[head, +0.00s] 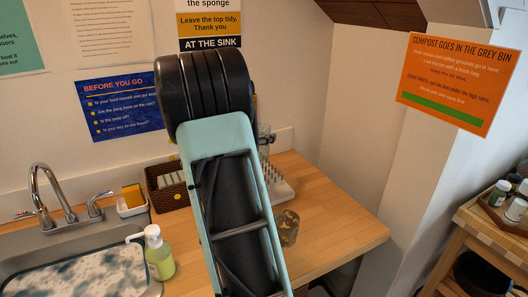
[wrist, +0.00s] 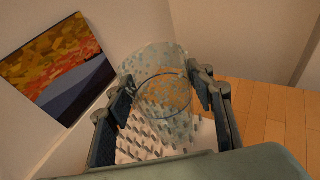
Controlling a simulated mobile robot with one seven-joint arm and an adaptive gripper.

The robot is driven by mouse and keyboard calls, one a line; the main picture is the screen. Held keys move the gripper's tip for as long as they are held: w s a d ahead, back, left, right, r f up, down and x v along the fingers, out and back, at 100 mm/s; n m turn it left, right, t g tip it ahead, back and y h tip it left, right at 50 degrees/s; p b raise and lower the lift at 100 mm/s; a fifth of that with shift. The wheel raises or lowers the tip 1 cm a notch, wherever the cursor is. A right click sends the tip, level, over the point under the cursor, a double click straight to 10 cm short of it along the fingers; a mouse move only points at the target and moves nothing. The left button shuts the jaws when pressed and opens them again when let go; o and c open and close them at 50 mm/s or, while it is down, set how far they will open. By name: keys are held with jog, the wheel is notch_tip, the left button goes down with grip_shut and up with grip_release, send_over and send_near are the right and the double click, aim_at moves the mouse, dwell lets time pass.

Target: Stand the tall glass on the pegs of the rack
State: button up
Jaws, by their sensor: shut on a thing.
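The tall glass (wrist: 163,98) is clear and sits between the two fingers of my gripper (wrist: 165,100) in the wrist view. My gripper is shut on it. The glass is over the pegs of the white rack (head: 284,191), which show through and around it in the wrist view. Whether its rim touches the pegs I cannot tell. In the head view my arm hides most of the gripper, and part of the glass (head: 265,141) shows just right of the arm, above the rack.
A short patterned tumbler (head: 287,228) stands on the wooden counter (head: 335,228) in front of the rack. A brown basket (head: 167,190) is left of my arm. A soap bottle (head: 158,256) and the sink (head: 75,270) are further left. The counter's right part is clear.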

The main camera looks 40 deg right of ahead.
aim_at(264, 153)
jog(key=shift+w+d+f+p, duration=0.1)
jog(key=shift+w+d+f, duration=0.2)
jog(key=shift+d+f, duration=0.75)
jog(key=shift+w+d+f+p, duration=0.1)
jog(key=shift+w+d+f, duration=0.2)
jog(key=shift+f, duration=1.45)
jog(key=shift+w+d+f+p, duration=0.1)
jog(key=shift+w+d+f, duration=0.4)
jog(key=shift+f, duration=0.9)
jog(key=shift+s, duration=0.2)
jog(key=shift+f, duration=0.2)
jog(key=o, duration=1.7)
jog(key=shift+r, duration=0.25)
jog(key=b+v, duration=0.1)
jog(key=v, duration=1.1)
jog(key=shift+b, duration=0.3)
